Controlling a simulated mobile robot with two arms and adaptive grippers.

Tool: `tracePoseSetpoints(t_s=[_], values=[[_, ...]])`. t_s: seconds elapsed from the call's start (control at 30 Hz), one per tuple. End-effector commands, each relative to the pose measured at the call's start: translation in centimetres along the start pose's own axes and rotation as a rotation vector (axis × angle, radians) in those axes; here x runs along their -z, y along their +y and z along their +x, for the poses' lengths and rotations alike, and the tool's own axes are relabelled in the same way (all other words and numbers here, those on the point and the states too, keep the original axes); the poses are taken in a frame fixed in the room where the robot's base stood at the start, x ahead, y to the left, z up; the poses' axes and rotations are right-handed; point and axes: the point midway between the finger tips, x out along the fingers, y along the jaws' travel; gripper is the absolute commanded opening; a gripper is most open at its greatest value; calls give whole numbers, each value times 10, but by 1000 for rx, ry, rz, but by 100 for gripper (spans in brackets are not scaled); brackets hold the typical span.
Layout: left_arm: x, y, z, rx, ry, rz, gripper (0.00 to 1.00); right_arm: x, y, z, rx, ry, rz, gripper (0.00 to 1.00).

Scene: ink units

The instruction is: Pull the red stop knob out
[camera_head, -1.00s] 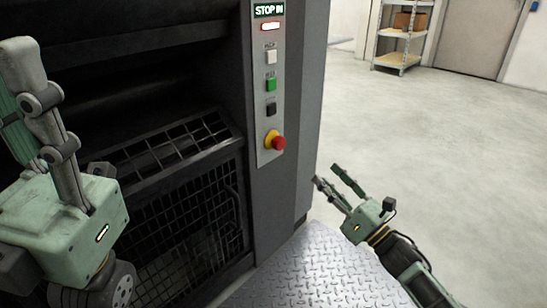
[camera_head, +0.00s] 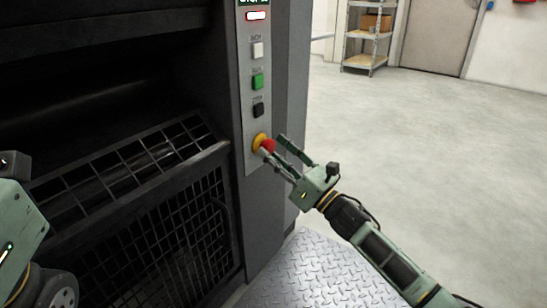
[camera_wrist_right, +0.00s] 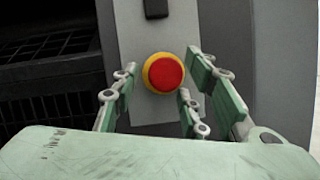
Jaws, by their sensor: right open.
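The red stop knob (camera_head: 268,146) with its yellow collar sits low on the grey button panel of the machine. My right gripper (camera_head: 274,146) is open, its fingertips at the knob in the head view. In the right wrist view the red knob (camera_wrist_right: 164,73) shows face-on, between and just beyond the spread fingers (camera_wrist_right: 157,82). I cannot tell whether a finger touches it. My left gripper's green body (camera_head: 18,235) is cut off at the left edge, and its fingers are not visible.
Above the knob are a black button (camera_head: 258,110), a green button (camera_head: 257,82), a white button (camera_head: 257,50) and a lit red-edged lamp (camera_head: 256,16). A wire guard (camera_head: 170,230) lies to the left. A diamond-plate step (camera_head: 315,275) is below. Open floor (camera_head: 420,130) lies right.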

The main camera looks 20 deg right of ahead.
Motion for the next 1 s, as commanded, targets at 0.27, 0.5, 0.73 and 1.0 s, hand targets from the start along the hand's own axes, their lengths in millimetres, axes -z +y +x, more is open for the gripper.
tracePoseSetpoints(t_s=[0.27, 0.5, 0.73, 1.0], values=[[1, 0, 1, -1, 3, 1, 40, 0, 0, 4, 0, 1, 1, 41], [1, 0, 1, -1, 3, 0, 40, 0, 0, 4, 0, 0, 1, 25], [1, 0, 1, -1, 4, 0, 40, 0, 2, 4, -4, 0, 1, 5], [1, 0, 1, -1, 4, 0, 40, 0, 3, 4, -8, -1, 2, 0]])
